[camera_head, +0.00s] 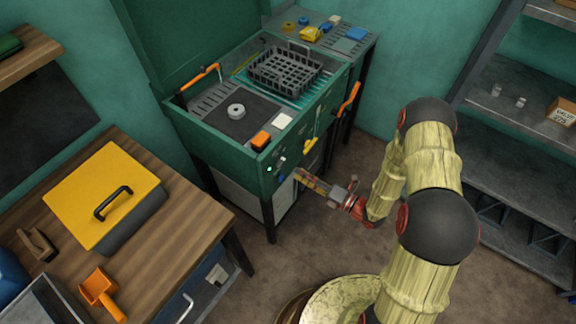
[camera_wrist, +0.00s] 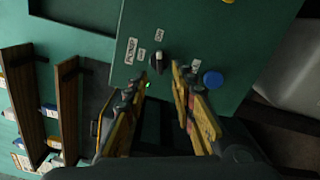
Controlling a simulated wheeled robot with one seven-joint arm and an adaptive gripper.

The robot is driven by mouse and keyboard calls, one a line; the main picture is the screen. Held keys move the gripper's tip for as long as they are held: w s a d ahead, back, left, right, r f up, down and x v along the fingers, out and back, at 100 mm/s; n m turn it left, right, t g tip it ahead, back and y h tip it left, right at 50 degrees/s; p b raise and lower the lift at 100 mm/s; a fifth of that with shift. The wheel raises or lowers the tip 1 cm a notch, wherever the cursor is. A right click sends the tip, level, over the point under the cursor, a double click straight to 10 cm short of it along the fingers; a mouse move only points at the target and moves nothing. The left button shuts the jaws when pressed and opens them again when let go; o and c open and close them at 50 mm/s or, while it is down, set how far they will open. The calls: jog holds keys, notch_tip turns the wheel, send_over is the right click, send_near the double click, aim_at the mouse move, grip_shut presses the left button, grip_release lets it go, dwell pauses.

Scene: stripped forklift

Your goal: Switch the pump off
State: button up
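The pump knob (camera_wrist: 156,62) is a dark knob with a pale mark on the green machine's front panel. Its mark seems to point to the "ON" label (camera_wrist: 160,35). An "OFF" label (camera_wrist: 141,54) and a "PUMP" label (camera_wrist: 131,50) are to its left. A small green light (camera_wrist: 147,84) glows beside it; in the head view the light (camera_head: 269,169) is on the panel too. My gripper (camera_wrist: 160,75) is open and empty, its yellow-black fingers pointing at the panel with the knob just beyond the tips. In the head view my gripper (camera_head: 299,175) is close to the panel; contact cannot be told.
A blue round button (camera_wrist: 213,78) is by the right finger. The green machine (camera_head: 225,140) holds a black basket (camera_head: 285,68) and has orange handles (camera_head: 349,98). A wooden table (camera_head: 185,200) with a yellow-lidded box (camera_head: 105,190) stands left; shelves (camera_head: 520,100) stand right.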

aim_at(280, 162)
jog(key=b+x, duration=0.1)
jog(key=x, duration=0.6)
jog(key=shift+s, duration=0.1)
jog(key=shift+c, duration=0.5)
grip_shut()
